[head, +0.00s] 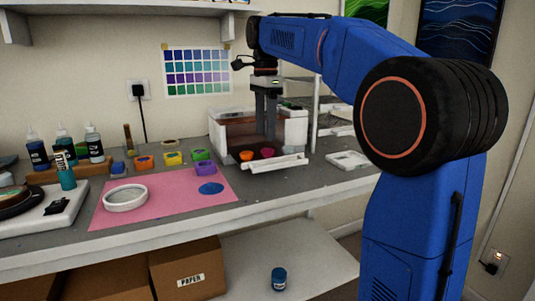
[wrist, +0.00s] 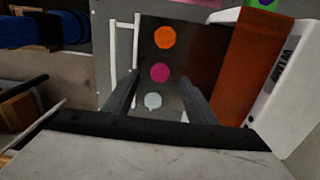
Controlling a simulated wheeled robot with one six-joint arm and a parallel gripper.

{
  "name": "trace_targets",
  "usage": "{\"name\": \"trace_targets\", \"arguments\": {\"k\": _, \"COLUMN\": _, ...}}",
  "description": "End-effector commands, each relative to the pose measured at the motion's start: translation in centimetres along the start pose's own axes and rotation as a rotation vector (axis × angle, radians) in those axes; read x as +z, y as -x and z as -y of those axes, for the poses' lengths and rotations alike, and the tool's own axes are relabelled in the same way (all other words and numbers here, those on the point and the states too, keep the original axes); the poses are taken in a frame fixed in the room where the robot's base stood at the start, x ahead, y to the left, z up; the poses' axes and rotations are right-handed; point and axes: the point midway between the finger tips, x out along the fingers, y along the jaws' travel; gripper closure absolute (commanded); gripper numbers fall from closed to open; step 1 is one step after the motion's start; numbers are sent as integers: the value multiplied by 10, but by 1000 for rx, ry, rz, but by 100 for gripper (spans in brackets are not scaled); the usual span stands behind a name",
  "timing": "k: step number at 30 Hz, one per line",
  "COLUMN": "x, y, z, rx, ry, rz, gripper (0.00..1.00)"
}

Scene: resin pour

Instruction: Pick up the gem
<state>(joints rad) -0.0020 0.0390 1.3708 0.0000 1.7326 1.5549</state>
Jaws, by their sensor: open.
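A pale, light-blue-grey piece (wrist: 152,101), probably the gem, lies on a dark surface in the wrist view. It is in line with a magenta disc (wrist: 160,73) and an orange disc (wrist: 164,37). In the head view the orange disc (head: 246,155) and the magenta disc (head: 267,152) lie at the front of a white box with reddish panels (head: 298,130). My gripper (head: 265,137) points down into this box. Its fingers are open and apart in the wrist view (wrist: 160,76), with the pale piece between them in the picture. I cannot tell the remaining height.
The box's white side wall (wrist: 290,75) and reddish panel (wrist: 245,60) stand close on the right in the wrist view. A white front bar (head: 275,165) lies before the box. A pink mat (head: 160,210) with a round white mould (head: 126,197) and small colour pots are to the left.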

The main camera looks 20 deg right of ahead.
Motion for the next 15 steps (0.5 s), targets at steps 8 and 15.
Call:
{"name": "trace_targets", "arguments": {"k": 8, "x": 0, "y": -20, "z": 0, "rx": 1, "ry": 0, "rz": 0, "gripper": 49}}
{"name": "trace_targets", "arguments": {"k": 15, "x": 0, "y": -50, "z": 1, "rx": -1, "ry": 0, "rz": 1, "gripper": 49}}
